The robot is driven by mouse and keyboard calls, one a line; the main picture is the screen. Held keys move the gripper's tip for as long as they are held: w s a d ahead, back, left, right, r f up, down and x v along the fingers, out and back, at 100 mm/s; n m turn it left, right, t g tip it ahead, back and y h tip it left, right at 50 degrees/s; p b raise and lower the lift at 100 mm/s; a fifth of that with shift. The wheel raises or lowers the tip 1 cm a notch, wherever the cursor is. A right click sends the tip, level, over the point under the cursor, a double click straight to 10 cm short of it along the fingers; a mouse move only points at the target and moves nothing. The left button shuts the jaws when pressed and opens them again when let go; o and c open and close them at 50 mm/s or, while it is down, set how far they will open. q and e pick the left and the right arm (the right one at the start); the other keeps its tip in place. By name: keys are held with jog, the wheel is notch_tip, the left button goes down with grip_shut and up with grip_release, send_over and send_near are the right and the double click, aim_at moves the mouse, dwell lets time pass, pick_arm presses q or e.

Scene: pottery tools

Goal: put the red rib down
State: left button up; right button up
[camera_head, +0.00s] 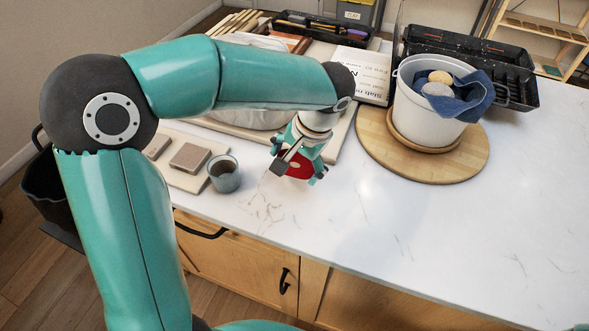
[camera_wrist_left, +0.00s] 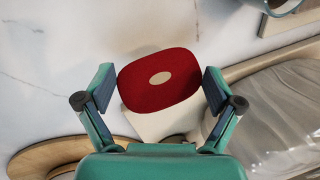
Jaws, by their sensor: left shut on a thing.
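The red rib (camera_head: 299,168) is a flat red piece with rounded corners and a pale oval in its middle. It also shows in the left wrist view (camera_wrist_left: 135,85), between the two fingers. My left gripper (camera_head: 297,171) points down over the white worktop and is shut on the rib; its fingers (camera_wrist_left: 158,85) flank the rib's two sides. In the head view the fingers hide part of the rib, and I cannot tell whether it touches the worktop. My right gripper is not in view.
A grey cup (camera_head: 224,178) stands left of the gripper, near a small board (camera_head: 185,181) with blocks. Behind is a larger board (camera_head: 343,139) with a plastic-covered lump. A white bucket (camera_head: 425,119) stands on a round wooden board (camera_head: 461,166). The worktop's front right is clear.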

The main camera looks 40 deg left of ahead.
aim_at(297, 170)
pick_arm(q)
jog(key=shift+f, duration=1.45)
jog(key=shift+f+b, duration=0.3)
jog(key=shift+b, duration=0.05)
jog(key=o, duration=0.8)
jog(key=shift+r, duration=0.1)
jog(key=shift+r+p, duration=0.4)
jog(key=shift+r, duration=0.1)
jog(key=v, duration=1.1)
jog(key=shift+d+r, duration=0.15)
jog(key=shift+r, duration=0.05)
